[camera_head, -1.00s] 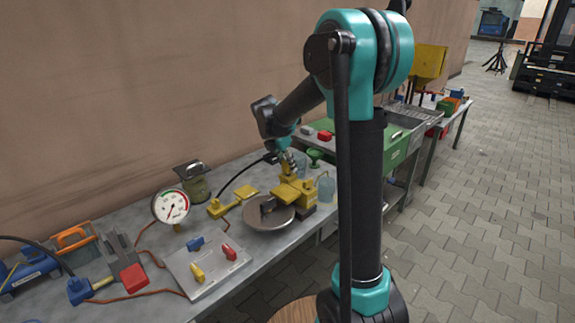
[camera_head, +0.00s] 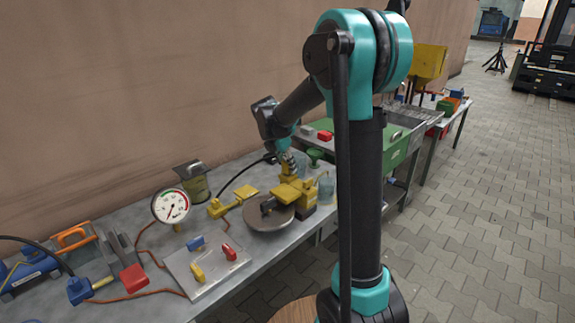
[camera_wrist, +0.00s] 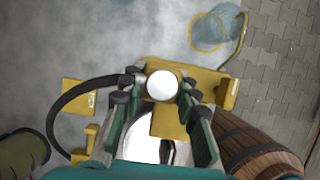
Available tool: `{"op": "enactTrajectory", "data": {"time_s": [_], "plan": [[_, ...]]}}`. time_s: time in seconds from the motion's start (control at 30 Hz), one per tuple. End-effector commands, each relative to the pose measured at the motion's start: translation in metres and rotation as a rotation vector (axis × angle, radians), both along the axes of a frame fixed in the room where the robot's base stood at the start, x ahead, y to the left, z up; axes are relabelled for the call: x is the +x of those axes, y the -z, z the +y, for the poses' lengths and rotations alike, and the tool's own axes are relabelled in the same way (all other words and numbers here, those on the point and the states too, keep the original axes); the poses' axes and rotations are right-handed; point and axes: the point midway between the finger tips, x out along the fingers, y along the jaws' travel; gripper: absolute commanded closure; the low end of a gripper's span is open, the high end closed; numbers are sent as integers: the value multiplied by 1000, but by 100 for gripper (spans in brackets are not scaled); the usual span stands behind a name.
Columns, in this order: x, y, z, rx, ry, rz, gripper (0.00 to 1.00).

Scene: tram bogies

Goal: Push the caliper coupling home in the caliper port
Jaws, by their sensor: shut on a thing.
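My gripper (camera_wrist: 160,112) is shut on the caliper coupling (camera_wrist: 161,85), whose pale round end shows between the fingers in the wrist view. A black hose (camera_wrist: 63,108) curves from a yellow fitting at the left to the held coupling. The yellow brake caliper (camera_wrist: 190,75) lies directly beneath the gripper. In the head view, my gripper (camera_head: 289,160) points down over the caliper (camera_head: 292,194), which straddles a brake disc (camera_head: 268,215). The caliper port is hidden under the coupling and fingers, so I cannot tell how deeply the coupling sits.
On the grey bench stand a pressure gauge (camera_head: 171,205), an olive canister (camera_head: 192,181), and a plate (camera_head: 205,268) with coloured handles. A clear jar (camera_head: 326,187) stands right of the caliper. A wooden barrel (camera_wrist: 262,145) is at the lower right in the wrist view.

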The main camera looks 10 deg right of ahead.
Motion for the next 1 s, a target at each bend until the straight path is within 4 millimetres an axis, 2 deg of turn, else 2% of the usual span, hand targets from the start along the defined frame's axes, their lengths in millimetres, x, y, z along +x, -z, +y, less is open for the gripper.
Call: {"op": "enactTrajectory", "data": {"time_s": [0.47,0.5,0.7,1.0], "plan": [[0,9,0,0,0,0,95],[0,9,0,0,0,0,68],[0,9,0,0,0,0,45],[0,8,0,0,0,0,45]]}}
